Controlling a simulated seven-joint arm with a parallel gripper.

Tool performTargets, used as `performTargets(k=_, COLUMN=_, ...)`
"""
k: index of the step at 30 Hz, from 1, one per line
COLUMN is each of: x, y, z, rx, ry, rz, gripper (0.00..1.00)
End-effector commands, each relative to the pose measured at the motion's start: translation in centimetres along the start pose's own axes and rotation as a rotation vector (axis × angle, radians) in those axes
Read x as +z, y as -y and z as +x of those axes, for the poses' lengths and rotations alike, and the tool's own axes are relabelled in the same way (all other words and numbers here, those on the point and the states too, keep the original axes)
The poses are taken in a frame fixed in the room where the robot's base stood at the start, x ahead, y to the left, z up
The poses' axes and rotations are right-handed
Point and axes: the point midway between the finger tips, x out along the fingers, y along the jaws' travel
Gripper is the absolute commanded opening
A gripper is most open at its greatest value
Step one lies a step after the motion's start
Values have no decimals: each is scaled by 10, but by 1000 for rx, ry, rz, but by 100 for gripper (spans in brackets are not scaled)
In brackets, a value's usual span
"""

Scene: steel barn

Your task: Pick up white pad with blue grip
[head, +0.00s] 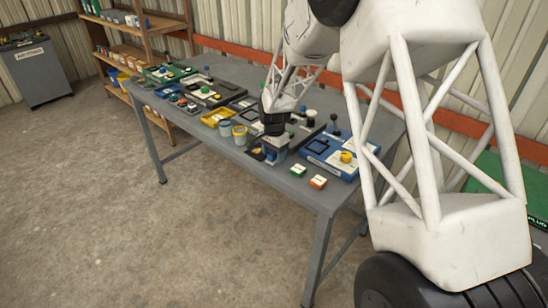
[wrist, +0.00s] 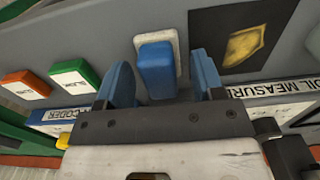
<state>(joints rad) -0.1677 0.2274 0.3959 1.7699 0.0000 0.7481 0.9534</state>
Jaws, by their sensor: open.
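The white pad with blue grip is seen in the wrist view: the white pad (wrist: 174,38) shows as a pale rim behind the upright blue grip (wrist: 156,72). My gripper (wrist: 163,64) is open, with one blue finger on each side of the blue grip. A gap shows on both sides, narrower on the left. Whether the fingers touch the pad's base is hidden. In the head view my gripper (head: 275,150) is low over the front part of the grey table (head: 262,182), and I cannot make out the pad there.
Green (head: 298,170) and orange (head: 318,181) blocks with white labels lie near the front edge. A black square with a yellow piece (wrist: 245,42) is close beside my gripper. A blue tray (head: 318,148), yellow-and-grey cups (head: 239,135) and several trays crowd the table.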

Motion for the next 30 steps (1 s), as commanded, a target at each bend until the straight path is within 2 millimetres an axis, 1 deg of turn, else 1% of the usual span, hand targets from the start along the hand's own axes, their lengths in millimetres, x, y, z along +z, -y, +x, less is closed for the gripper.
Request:
performTargets(k=10, x=0, y=0, z=0, rx=0, ry=0, rz=0, gripper=62)
performTargets(k=11, x=0, y=0, z=0, rx=0, ry=0, rz=0, gripper=60)
performTargets(k=21, x=0, y=0, z=0, rx=0, ry=0, rz=0, gripper=8)
performTargets(k=22, x=0, y=0, z=0, rx=0, ry=0, rz=0, gripper=8)
performTargets(k=23, x=0, y=0, z=0, rx=0, ry=0, rz=0, gripper=4)
performTargets(k=30, x=0, y=0, z=-1, rx=0, ry=0, rz=0, gripper=4)
